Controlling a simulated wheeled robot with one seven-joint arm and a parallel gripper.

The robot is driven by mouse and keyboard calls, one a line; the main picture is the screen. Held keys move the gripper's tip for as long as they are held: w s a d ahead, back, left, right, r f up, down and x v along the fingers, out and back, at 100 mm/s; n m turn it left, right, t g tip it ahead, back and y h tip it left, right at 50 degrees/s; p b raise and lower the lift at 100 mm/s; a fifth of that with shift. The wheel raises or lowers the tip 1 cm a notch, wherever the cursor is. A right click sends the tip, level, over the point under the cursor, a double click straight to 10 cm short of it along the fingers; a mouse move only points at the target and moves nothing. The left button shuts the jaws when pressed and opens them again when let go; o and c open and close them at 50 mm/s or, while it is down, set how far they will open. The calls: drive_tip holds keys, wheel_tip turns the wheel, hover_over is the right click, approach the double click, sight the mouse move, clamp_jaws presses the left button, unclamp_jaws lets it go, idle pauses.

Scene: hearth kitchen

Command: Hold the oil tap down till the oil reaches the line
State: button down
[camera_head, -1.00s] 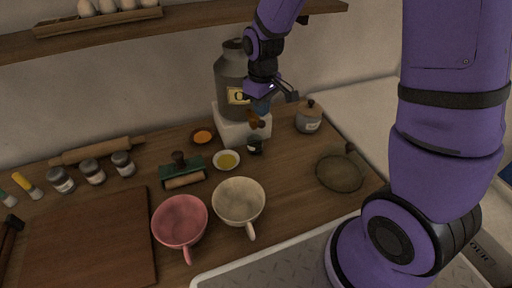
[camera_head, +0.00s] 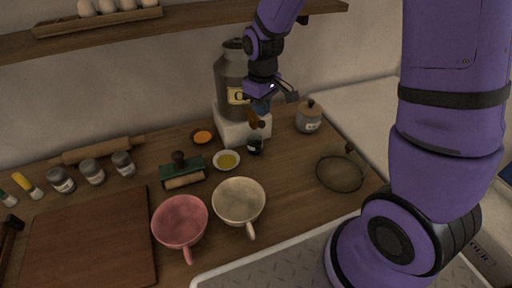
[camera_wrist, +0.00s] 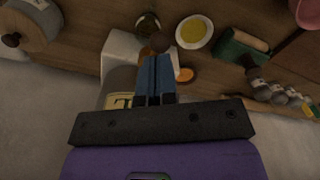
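The grey oil can (camera_head: 232,72) with a cream label stands on a white block (camera_head: 229,126) at the back of the counter. Its brown wooden tap (camera_head: 256,121) sticks out at the front. My gripper (camera_head: 261,106) is over the tap, its blue fingers shut together and pointing down at it. In the wrist view the closed fingers (camera_wrist: 156,68) hide most of the tap, so I cannot tell how firmly they touch. A small dark jar (camera_head: 254,147) stands below the tap and also shows in the wrist view (camera_wrist: 148,24). Its line and oil level are too small to make out.
A dish of yellow liquid (camera_head: 227,160) and an orange dish (camera_head: 202,137) are left of the jar. A lidded grey pot (camera_head: 309,118) stands right of the block.

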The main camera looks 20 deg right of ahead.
sight(262, 121)
drive_tip(key=shift+f, duration=0.2)
drive_tip(key=shift+f, duration=2.15)
drive_tip(key=shift+r, duration=3.5)
drive_tip(key=shift+r, duration=0.25)
drive_tip(key=s+d+r+m+t, duration=0.1)
drive_tip(key=s+d+r, duration=0.1)
drive_tip(key=s+r, duration=0.35)
drive_tip(key=s+d+r+m+t, duration=0.1)
drive_tip(key=s+d+r+m, duration=0.15)
drive_tip(key=r, duration=0.55)
drive_tip(key=s+d+r+m+t, duration=0.1)
drive_tip(key=s+r, duration=0.2)
drive_tip(key=s, duration=0.4)
drive_tip(key=s+d+r+m+t, duration=0.1)
drive_tip(key=s+r+t, duration=0.1)
drive_tip(key=s+r, duration=0.2)
drive_tip(key=s, duration=0.3)
drive_tip(key=shift+d+r, duration=0.15)
drive_tip(key=shift+d, duration=0.05)
